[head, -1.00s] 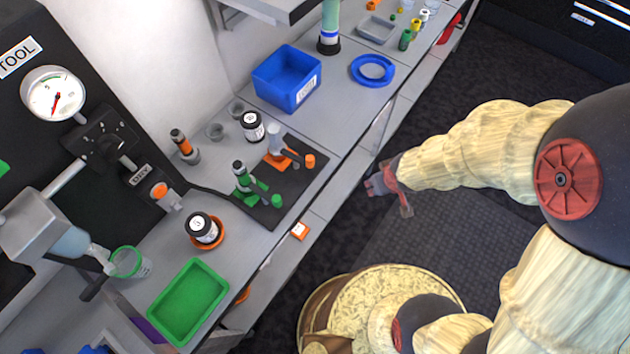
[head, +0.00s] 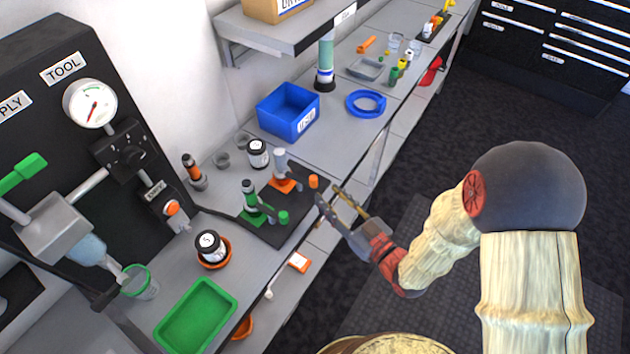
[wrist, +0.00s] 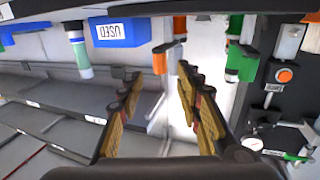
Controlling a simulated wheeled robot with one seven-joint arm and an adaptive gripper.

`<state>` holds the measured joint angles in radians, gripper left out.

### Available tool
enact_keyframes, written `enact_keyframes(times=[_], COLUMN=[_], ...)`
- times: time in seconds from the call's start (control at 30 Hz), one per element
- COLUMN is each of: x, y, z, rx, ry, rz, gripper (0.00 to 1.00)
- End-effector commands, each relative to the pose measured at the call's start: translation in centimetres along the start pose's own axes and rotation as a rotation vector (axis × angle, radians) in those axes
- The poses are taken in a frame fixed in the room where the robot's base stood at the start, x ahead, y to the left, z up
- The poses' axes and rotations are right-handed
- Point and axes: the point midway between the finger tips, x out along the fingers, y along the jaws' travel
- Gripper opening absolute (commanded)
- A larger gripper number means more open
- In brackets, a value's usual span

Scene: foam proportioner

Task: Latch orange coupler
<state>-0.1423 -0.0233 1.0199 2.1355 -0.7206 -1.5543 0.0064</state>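The orange coupler (head: 284,184) stands on a dark mat (head: 290,226), with a grey upright body on an orange base and an orange knob (head: 313,182) at its right. It also shows in the wrist view as orange parts (wrist: 161,60) beyond the fingers. My gripper (head: 331,195) is open and empty, just right of the orange knob in the head view. Its two fingers (wrist: 160,80) are spread in the wrist view, with the orange parts beyond their tips. I see no clear contact. Whether the coupler's lever is closed cannot be told.
A similar green coupler (head: 250,200) stands left of the orange one on the mat. A blue bin (head: 287,112) stands behind. The floor right of the bench is open.

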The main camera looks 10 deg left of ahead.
Motion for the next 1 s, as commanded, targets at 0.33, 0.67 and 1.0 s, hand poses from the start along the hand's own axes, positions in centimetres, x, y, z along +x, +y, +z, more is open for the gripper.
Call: enact_keyframes(times=[0.33,0.67,1.0], x=[4.1,7.5,7.8], y=[-0.1,0.0,0.1], z=[-0.2,-0.3,-0.4], rx=[-0.001,0.0,0.0], ry=[0.012,0.01,0.01], rz=[-0.003,0.0,0.002], gripper=[0.35,0.35,0.33])
